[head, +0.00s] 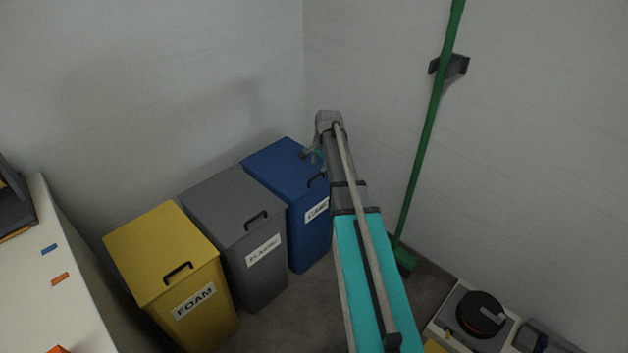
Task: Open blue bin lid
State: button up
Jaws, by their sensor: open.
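The blue bin (307,237) stands at the far end of a row of three bins, near the room corner. Its blue lid (275,161) lies flat and looks closed. A dark handle (317,180) sits at the lid's front edge, partly beside my arm. My gripper (306,154) is small in the head view, above the right part of the blue lid. It is open, and nothing shows between its fingers. I cannot tell whether it touches the lid. My arm hides the bin's right side and part of its label.
A grey bin (257,279) and a yellow bin labelled FOAM (197,306) stand to the left, both lids down. A green broom (425,150) leans on the right wall. A turntable-like device (481,314) is at lower right. A white table (45,290) is at left.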

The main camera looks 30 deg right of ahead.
aim_at(316, 177)
jog(key=shift+w+a+f+b, duration=0.1)
jog(key=shift+w+f+b, duration=0.1)
jog(key=shift+f+b, duration=0.7)
jog(key=shift+w+a+f+b, duration=0.1)
jog(key=shift+w+f+b, duration=0.05)
jog(key=shift+f+b, duration=0.75)
jog(key=shift+w+f+b, duration=0.2)
jog(key=shift+f+b, duration=0.55)
jog(key=shift+f, duration=0.25)
grip_shut()
jog(key=shift+s, duration=0.1)
jog(key=shift+a, duration=0.45)
jog(key=shift+d+r, duration=0.1)
jog(key=shift+d, duration=0.25)
jog(key=shift+d+r+p, duration=0.15)
jog(key=shift+r+p, duration=0.05)
jog(key=shift+p, duration=0.15)
grip_release()
jog(key=shift+f, duration=0.1)
